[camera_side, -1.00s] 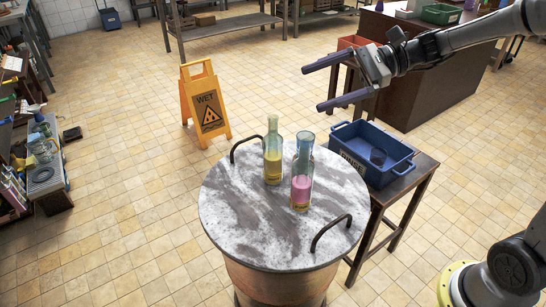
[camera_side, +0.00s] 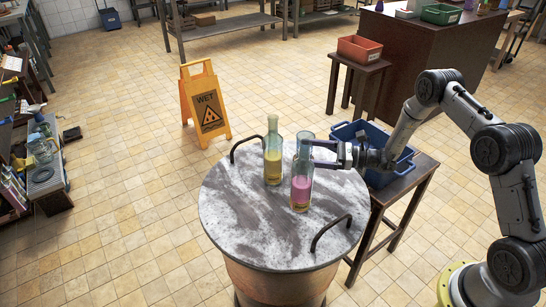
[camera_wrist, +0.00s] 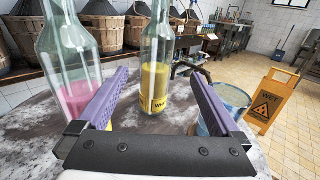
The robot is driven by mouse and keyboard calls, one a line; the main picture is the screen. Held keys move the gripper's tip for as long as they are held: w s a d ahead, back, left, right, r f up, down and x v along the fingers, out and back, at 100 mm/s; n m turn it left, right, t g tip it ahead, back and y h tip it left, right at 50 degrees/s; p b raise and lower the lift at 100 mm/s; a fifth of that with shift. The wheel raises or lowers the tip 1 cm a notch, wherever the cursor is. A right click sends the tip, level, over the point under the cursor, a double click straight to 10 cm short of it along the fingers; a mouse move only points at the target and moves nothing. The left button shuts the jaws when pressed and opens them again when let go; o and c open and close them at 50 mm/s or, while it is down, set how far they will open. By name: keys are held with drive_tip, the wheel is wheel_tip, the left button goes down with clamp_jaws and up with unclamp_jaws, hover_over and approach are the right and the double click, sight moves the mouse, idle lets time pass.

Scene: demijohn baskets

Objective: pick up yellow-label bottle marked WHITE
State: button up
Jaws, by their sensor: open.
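A clear bottle with yellow liquid and a yellow label (camera_side: 272,162) stands upright on the round marble top (camera_side: 235,205). In the wrist view this bottle (camera_wrist: 155,85) is ahead, framed between my fingers; its label lettering is too small to read surely. A bottle with pink liquid (camera_side: 301,188) stands nearer the side camera; in the wrist view it (camera_wrist: 72,60) is just left of my left finger. My gripper (camera_side: 313,153) is open and empty, level, pointing left at bottle height. The wrist view also shows my gripper (camera_wrist: 157,76) short of the yellow bottle.
A blue glass (camera_wrist: 228,103) stands by my right finger. Two dark handles (camera_side: 331,232) rise from the table rim. A blue crate (camera_side: 345,130) sits on a side table at right. A yellow wet-floor sign (camera_side: 205,104) stands behind.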

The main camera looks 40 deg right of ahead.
sight(281, 154)
drive_tip(key=x, duration=0.2)
drive_tip(key=f+x, duration=0.1)
drive_tip(key=x, duration=0.2)
drive_tip(key=f+x, duration=0.1)
drive_tip(key=x, duration=0.2)
drive_tip(key=shift+w+a, duration=0.15)
drive_tip(key=shift+a, duration=0.05)
drive_tip(key=x, duration=0.5)
drive_tip(key=shift+a, duration=0.3)
drive_tip(key=shift+c, duration=0.3)
clamp_jaws()
drive_tip(key=shift+r, duration=0.15)
